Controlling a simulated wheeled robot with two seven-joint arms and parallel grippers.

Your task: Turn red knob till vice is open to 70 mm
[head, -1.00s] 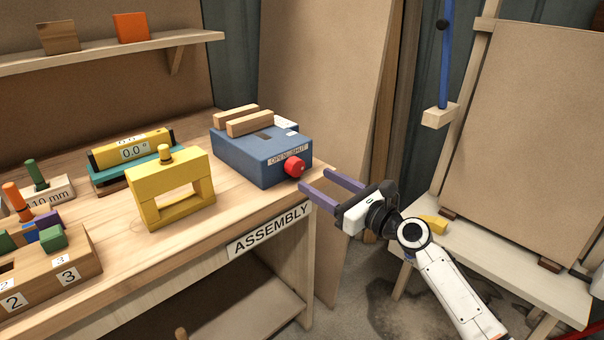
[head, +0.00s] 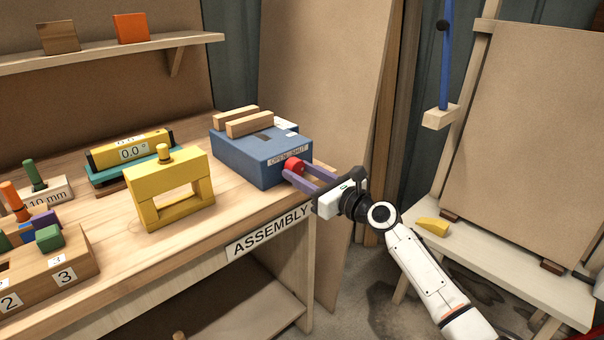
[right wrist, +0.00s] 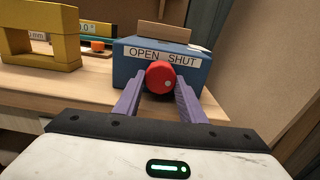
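The blue vice (head: 262,158) stands on the bench at its right end, with two wooden jaws (head: 250,124) on top and a narrow gap between them. Its front carries an OPEN / SHUT label. The red knob (head: 293,166) sticks out below this label, and a pale dot shows on its face in the right wrist view (right wrist: 160,77). My right gripper (head: 294,169) is open, with one purple finger on each side of the knob. In the right wrist view a gap shows beside the knob, but I cannot tell whether either finger touches it. My left gripper is not in view.
A yellow frame block (head: 171,190) stands on the bench left of the vice. Behind it is a yellow angle gauge (head: 130,151). A slotted wooden block (head: 75,262) with coloured pegs is at the left. A tall board leans behind the vice.

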